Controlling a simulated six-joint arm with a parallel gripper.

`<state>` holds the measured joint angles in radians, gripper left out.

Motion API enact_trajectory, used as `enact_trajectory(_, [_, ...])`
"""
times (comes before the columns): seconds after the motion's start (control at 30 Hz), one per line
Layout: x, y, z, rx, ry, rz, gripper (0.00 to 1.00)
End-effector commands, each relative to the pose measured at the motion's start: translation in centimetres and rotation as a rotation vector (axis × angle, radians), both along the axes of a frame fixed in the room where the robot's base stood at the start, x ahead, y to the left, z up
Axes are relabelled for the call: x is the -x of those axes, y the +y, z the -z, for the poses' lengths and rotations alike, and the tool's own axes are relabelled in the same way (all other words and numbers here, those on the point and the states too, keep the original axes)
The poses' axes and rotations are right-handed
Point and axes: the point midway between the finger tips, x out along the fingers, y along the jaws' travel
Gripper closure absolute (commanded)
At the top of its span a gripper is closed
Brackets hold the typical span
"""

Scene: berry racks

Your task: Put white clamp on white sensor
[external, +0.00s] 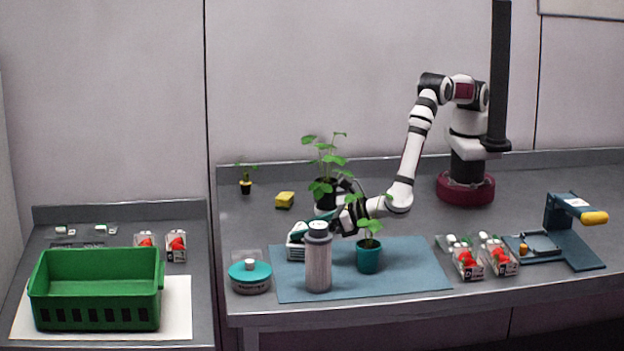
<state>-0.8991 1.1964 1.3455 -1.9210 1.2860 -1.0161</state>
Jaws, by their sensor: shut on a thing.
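My gripper (338,221) is low over the blue mat, behind the plant in the teal pot and beside the white-capped cylinder. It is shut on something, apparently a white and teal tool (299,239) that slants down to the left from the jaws. Leaves and the cylinder hide part of the jaws and tool. I cannot tell whether this tool is the white clamp or the white sensor. Small white pieces (61,230) lie on the left bench, too small to identify.
A white-capped cylinder (318,265) and a teal-potted plant (369,256) stand on the blue mat (420,277). A teal-lidded round container (250,277) is left of it. Berry packs (468,263) and a blue stand (572,245) are right. A green crate (95,290) stands far left.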

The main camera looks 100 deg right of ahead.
Motion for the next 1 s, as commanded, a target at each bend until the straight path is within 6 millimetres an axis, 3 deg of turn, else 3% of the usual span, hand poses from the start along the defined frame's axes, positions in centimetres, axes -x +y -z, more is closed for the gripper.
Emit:
enact_trajectory(0.03, [0.0,0.0,0.2,0.000,0.000,0.000,0.96])
enact_trajectory(0.07, [0.0,0.0,0.2,0.000,0.000,0.000,0.43])
enact_trajectory(0.23, [0.0,0.0,0.1,0.000,0.000,0.000,0.14])
enact_trajectory(0.57, [0.4,0.2,-0.3,0.000,0.000,-0.001,0.14])
enact_trajectory(0.9, [8.0,3.4,-3.7,-0.001,-0.001,-0.004,0.14])
enact_trajectory(1.0, [9.4,4.0,-4.4,-0.001,0.000,-0.002,0.14])
